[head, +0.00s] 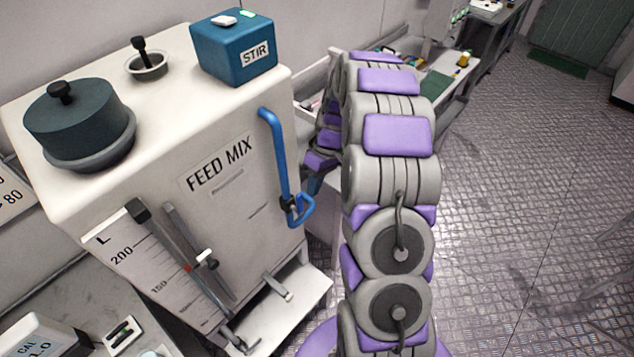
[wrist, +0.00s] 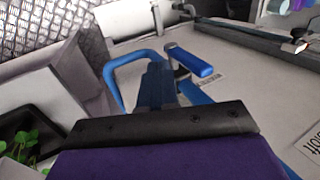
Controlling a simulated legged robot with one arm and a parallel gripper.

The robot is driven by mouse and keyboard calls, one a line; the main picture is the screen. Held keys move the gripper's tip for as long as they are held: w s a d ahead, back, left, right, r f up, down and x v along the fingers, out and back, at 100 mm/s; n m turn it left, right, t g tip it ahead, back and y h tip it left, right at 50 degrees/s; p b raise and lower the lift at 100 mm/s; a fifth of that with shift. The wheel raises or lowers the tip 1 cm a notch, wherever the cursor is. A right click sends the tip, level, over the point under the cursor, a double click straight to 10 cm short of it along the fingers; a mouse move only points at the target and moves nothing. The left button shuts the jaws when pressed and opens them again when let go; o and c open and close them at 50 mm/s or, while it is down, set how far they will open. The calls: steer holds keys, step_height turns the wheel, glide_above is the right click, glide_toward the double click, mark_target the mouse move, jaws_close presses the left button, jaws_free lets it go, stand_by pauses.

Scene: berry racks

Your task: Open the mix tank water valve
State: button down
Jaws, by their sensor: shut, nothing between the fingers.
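The mix tank (head: 225,130) is a cream box marked FEED MIX. A blue water pipe (head: 275,150) runs down its right front edge to a dark valve fitting (head: 290,205) beside a blue loop. In the wrist view, the bent blue pipe (wrist: 115,72) and a blue lever handle (wrist: 192,62) on a grey stem show near my gripper (wrist: 157,75). My gripper is shut and empty, its fingertips close beside the valve and left of the lever. I cannot tell whether they touch. In the head view, my arm hides part of the gripper.
A blue STIR box (head: 235,48) and a dark round lid (head: 78,120) sit on the tank top. A level gauge (head: 165,265) is on the front. A bench (head: 455,65) stands behind my arm. The floor (head: 520,200) at right is clear. Green plants (wrist: 22,145) show lower left in the wrist view.

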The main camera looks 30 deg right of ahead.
steer(key=a, duration=0.1)
steer(key=a+h, duration=0.1)
steer(key=shift+s+a+r+b, duration=0.2)
steer(key=shift+s+a+b, duration=0.1)
steer(key=shift+a+b, duration=0.05)
stand_by(0.4)
steer(key=shift+d, duration=0.1)
steer(key=shift+w+d+f, duration=0.15)
steer(key=shift+w+f, duration=0.15)
steer(key=shift+w, duration=0.05)
